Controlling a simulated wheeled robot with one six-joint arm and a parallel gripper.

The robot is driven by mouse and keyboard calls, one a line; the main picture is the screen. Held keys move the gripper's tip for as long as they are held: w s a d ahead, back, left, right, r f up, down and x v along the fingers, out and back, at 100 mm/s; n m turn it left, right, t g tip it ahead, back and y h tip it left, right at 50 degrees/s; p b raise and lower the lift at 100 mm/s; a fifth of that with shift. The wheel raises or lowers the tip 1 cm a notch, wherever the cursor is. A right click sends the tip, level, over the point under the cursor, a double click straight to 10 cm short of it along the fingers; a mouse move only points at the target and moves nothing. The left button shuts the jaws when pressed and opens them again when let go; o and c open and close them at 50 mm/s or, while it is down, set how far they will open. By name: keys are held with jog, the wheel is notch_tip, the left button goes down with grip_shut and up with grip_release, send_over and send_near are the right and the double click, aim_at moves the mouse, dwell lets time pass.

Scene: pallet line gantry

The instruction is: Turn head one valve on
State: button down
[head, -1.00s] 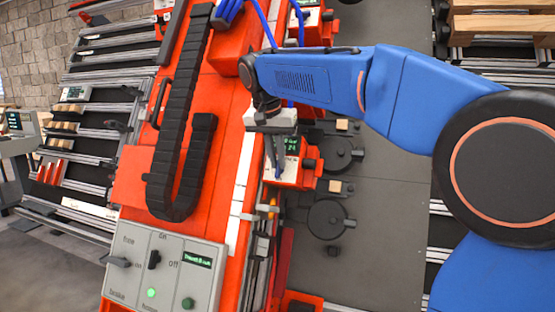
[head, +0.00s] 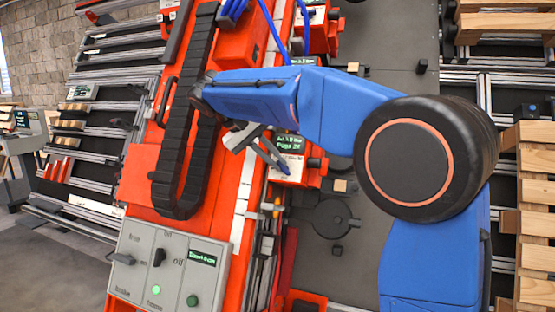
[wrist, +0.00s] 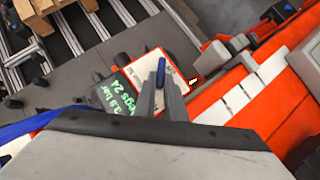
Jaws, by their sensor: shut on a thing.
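A red head (head: 315,170) with a white front plate and a dark display (head: 285,145) sits right of the long red beam. The display has green text; the same display shows in the wrist view (wrist: 118,105). A small blue valve lever (wrist: 161,66) stands at the white plate (wrist: 190,80). My gripper (wrist: 160,86) is shut on the lever, one grey finger on each side. In the head view my gripper (head: 276,160) reaches in from the upper left, slanting down to the right. The lever's base is hidden by the fingers.
A grey control panel (head: 138,287) with switches and green lamps is at the lower left. A black cable chain (head: 172,150) lies on the red beam (head: 138,180) near my wrist. Another red head (head: 320,38) is farther up. Wooden pallets (head: 535,230) are at right.

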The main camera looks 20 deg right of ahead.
jog(key=shift+s+a+f+n+t+h, duration=0.1)
jog(key=shift+a+f+n+t+h, duration=0.15)
jog(key=shift+n+h, duration=0.75)
jog(key=shift+a+f+n+t+h, duration=0.15)
jog(key=shift+f+n+h, duration=0.15)
jog(key=shift+n+h, duration=0.65)
jog(key=shift+s+a+f+n+t+h, duration=0.1)
jog(key=shift+a+f+n+t+h, duration=0.3)
jog(key=shift+n, duration=0.95)
jog(key=shift+d+h, duration=0.25)
jog(key=c, duration=1.8)
grip_release()
jog(key=shift+r, duration=0.1)
